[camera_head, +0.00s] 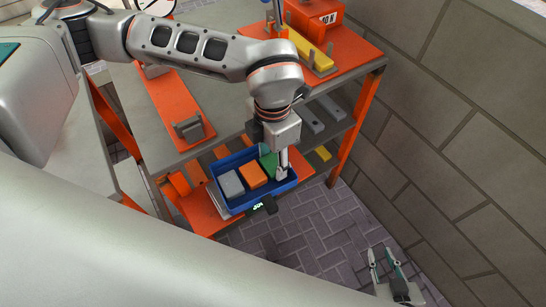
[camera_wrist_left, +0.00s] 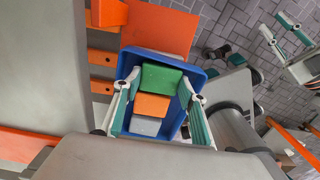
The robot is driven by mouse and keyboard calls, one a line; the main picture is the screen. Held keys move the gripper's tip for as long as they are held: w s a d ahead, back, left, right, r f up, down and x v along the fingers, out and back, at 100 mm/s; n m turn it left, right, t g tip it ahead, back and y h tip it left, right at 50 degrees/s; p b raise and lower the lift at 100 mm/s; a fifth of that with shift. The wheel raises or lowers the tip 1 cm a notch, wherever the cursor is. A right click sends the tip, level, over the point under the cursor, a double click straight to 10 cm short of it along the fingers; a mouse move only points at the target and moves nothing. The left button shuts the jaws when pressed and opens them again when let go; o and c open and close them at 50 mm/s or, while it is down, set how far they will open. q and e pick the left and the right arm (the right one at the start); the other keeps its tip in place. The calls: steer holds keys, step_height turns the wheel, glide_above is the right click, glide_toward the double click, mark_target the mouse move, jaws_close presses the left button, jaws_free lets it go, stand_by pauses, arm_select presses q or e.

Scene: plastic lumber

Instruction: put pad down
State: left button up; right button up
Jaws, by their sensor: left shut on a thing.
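A blue bin (camera_head: 233,207) stands on the lower orange shelf. A grey pad (camera_head: 231,184), an orange pad (camera_head: 253,174) and a green pad (camera_head: 268,161) show side by side in the bin area. My left gripper (camera_head: 276,166) reaches down at the bin's right end, shut on the green pad. In the left wrist view the green pad (camera_wrist_left: 161,78) lies between the two fingers, with the orange pad (camera_wrist_left: 152,106) and grey pad (camera_wrist_left: 145,126) beside it. Whether the green pad touches the bin floor is hidden. My right gripper (camera_head: 384,264) is empty and open, low over the paved floor.
The workbench top (camera_head: 237,103) is above the shelf, with an orange board (camera_head: 172,105) and a yellow bar (camera_head: 311,50) on it. An orange leg (camera_head: 357,125) stands right of the shelf. A block wall (camera_head: 455,120) bounds the right; the paved floor in front is clear.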

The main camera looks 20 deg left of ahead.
mark_target(273, 163)
arm_select(q)
steer(key=shift+f, duration=0.15)
steer(key=o, duration=1.2)
step_height(273, 163, up, 12)
steer(key=shift+r+p, duration=0.25)
steer(key=shift+p, duration=0.3)
